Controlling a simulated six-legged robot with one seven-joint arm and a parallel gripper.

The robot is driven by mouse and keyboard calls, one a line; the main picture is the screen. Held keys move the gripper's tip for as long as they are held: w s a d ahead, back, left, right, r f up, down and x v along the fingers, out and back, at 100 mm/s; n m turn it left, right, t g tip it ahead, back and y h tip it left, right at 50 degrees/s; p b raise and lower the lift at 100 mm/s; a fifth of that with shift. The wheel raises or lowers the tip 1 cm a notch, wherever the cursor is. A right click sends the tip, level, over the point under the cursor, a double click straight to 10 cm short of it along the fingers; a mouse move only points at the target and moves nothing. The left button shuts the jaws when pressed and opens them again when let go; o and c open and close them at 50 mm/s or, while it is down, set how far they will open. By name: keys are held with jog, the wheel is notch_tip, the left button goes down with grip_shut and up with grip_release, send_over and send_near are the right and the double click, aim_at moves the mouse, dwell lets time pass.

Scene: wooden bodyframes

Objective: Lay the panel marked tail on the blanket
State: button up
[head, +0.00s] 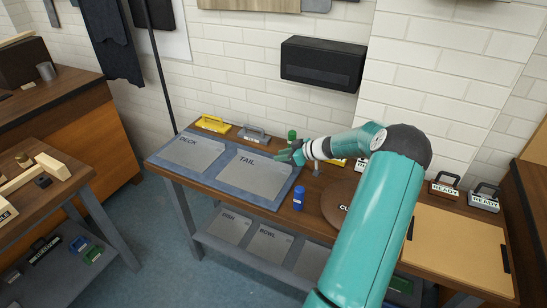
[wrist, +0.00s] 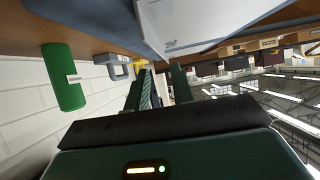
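The light grey panel marked TAIL (head: 247,172) lies flat on the right half of the blue-grey blanket (head: 208,190) at the bench's left end. Its edge and a pale sheet-like surface (wrist: 200,18) show at the top of the wrist view. A second grey piece marked DECK (head: 190,155) lies on the blanket's left half. My gripper (head: 284,156) is just beyond the tail panel's upper right corner, apart from it as far as I can tell. In the wrist view, my gripper (wrist: 160,80) has its fingers spread with nothing between them.
A blue bottle (head: 299,198) stands right of the blanket. Yellow (head: 213,124) and grey (head: 254,134) handled tools stand behind it. A brown disc (head: 345,203) lies further right.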

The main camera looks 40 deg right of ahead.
jog(key=v, duration=0.6)
jog(key=shift+s, duration=0.15)
jog(key=w+a+r+g, duration=0.1)
jog(key=a+r+g, duration=0.35)
jog(key=a, duration=0.95)
jog(key=w+a+r+g, duration=0.15)
jog(key=a+r, duration=0.55)
jog(key=a, duration=0.8)
jog(key=s+a+r+m+h, duration=0.2)
jog(key=s+a+r, duration=0.2)
jog(key=s+a, duration=0.5)
jog(key=s+a+r+m+h, duration=0.1)
jog(key=s+a+r, duration=0.3)
jog(key=s+a, duration=0.6)
jog(key=shift+s+r+m+h, duration=0.3)
jog(key=shift+s+m+h, duration=0.1)
jog(key=shift+s+h, duration=0.25)
